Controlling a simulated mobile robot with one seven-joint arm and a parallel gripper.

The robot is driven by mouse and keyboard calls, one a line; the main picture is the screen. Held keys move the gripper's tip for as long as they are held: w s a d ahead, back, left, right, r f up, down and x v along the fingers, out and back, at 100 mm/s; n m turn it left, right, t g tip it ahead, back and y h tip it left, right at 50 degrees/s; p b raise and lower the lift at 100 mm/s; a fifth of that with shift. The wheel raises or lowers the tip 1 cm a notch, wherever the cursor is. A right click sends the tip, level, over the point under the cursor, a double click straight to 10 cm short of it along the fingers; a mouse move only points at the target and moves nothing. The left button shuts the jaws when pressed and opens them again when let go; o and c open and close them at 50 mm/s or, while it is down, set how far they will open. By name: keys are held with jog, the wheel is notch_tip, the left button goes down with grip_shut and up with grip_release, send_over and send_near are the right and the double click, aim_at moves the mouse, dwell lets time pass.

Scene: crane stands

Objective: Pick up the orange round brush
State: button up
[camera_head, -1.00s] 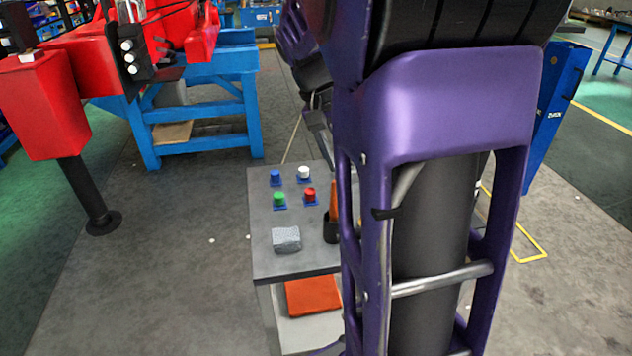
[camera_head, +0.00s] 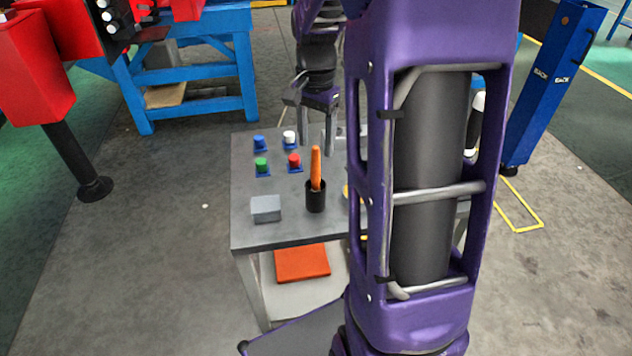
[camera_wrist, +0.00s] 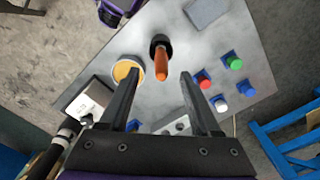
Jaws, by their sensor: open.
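The orange round brush (camera_head: 316,168) stands upright in a black cup (camera_head: 316,196) on the grey table. It also shows in the wrist view (camera_wrist: 161,62), beyond and between my fingers, with the black cup (camera_wrist: 160,42) around its lower end. My gripper (camera_head: 314,128) is above the far side of the table, behind the brush in the head view. In the wrist view its two fingers (camera_wrist: 155,82) are spread wide, with nothing between them. The brush's lower end is hidden in the cup.
Blue, white, green and red buttons (camera_head: 294,161) stand left of the brush on the table (camera_head: 245,215). A grey block (camera_head: 266,208) lies at the front left. A round yellow-topped container (camera_wrist: 127,70) is close to my left finger. My arm hides the table's right side.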

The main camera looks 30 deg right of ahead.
aim_at(316, 188)
notch_tip(316, 188, down, 10)
jog(key=shift+w+r+b, duration=0.1)
jog(key=shift+b, duration=0.65)
grip_shut()
